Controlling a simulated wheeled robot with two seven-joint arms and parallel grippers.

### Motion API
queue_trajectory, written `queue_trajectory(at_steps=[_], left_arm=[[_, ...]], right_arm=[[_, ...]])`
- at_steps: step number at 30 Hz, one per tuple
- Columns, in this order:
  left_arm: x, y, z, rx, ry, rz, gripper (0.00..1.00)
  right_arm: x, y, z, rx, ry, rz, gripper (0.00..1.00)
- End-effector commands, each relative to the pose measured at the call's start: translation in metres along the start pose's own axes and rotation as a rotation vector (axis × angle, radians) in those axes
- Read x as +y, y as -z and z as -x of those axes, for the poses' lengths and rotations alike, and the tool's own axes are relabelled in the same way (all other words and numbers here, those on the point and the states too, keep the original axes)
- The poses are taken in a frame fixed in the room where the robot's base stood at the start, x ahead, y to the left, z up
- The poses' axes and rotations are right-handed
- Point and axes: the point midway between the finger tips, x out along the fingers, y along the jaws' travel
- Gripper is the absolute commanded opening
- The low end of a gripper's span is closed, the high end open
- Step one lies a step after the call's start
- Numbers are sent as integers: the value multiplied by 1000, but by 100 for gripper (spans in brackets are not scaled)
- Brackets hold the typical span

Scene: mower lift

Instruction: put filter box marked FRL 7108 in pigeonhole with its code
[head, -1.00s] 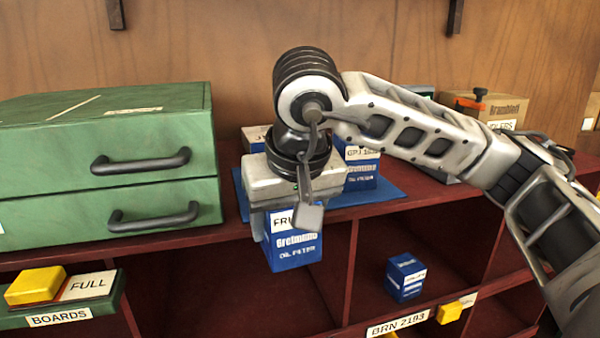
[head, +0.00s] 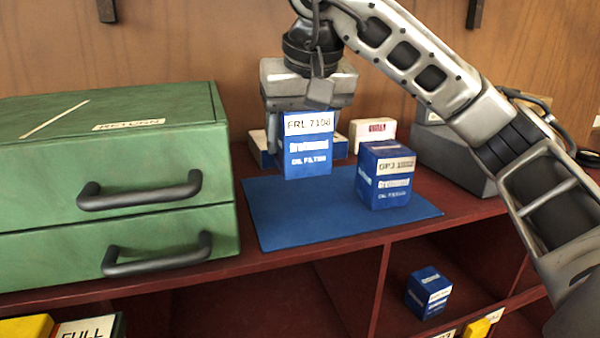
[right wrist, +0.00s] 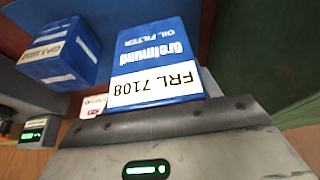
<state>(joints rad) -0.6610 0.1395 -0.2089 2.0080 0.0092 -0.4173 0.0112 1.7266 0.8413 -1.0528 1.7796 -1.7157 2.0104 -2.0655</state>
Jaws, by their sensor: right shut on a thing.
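The blue filter box marked FRL 7108 (head: 307,150) is held upright in my right gripper (head: 306,112), above the back part of the blue mat. Its label also reads clearly, upside down, in the right wrist view (right wrist: 157,60). My right gripper is shut on it. The pigeonholes lie under the shelf top; the divider (head: 378,285) and part of one hole with a small blue box (head: 428,292) inside show. The code labels at the bottom edge are cut off or too small to read. My left gripper is not in view.
A blue box marked GPJ (head: 385,175) stands on the blue mat (head: 300,228), right of the held box. A green two-drawer cabinet (head: 110,240) is on the left. A white box (head: 372,132) and a grey case (head: 450,155) stand behind.

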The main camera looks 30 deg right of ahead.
Motion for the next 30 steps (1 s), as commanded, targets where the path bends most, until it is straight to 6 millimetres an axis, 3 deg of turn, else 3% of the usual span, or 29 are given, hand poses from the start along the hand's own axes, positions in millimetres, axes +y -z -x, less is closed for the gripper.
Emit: queue_trajectory(at_steps=[3, 13, 18, 30], left_arm=[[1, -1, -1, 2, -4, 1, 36], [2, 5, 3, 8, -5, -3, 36], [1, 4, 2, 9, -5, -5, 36], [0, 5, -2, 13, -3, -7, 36]], right_arm=[[4, 6, -25, -3, 1, -2, 30], [8, 15, -50, 0, 0, -2, 30], [9, 5, -74, 2, 0, -1, 30], [8, 2, -81, 3, 1, -2, 30]])
